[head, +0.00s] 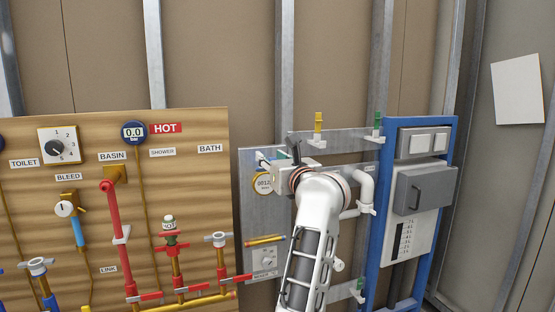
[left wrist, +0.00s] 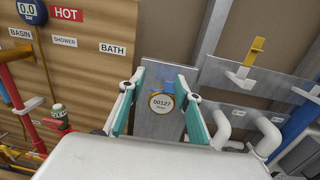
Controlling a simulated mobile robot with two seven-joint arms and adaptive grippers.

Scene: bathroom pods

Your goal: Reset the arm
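My left gripper (head: 278,162) is in front of the grey metal panel in the head view, with my white arm reaching up to it from below. In the left wrist view the teal-padded fingers of my left gripper (left wrist: 161,84) stand wide apart with nothing between the pads. Beyond the gap is a round meter (left wrist: 161,102) reading 00127, on the grey panel. The meter (head: 263,184) is partly covered by my gripper in the head view. I cannot tell the exact gap between fingertips and panel. My right gripper is in neither view.
A wooden board (head: 60,180) with pipes, valves, a dial (head: 57,146) and a HOT gauge (head: 134,132) stands left. White pipes (head: 367,190) and yellow (head: 318,124) and green (head: 378,122) handles are close by. A blue frame (head: 375,240) with grey boxes stands right.

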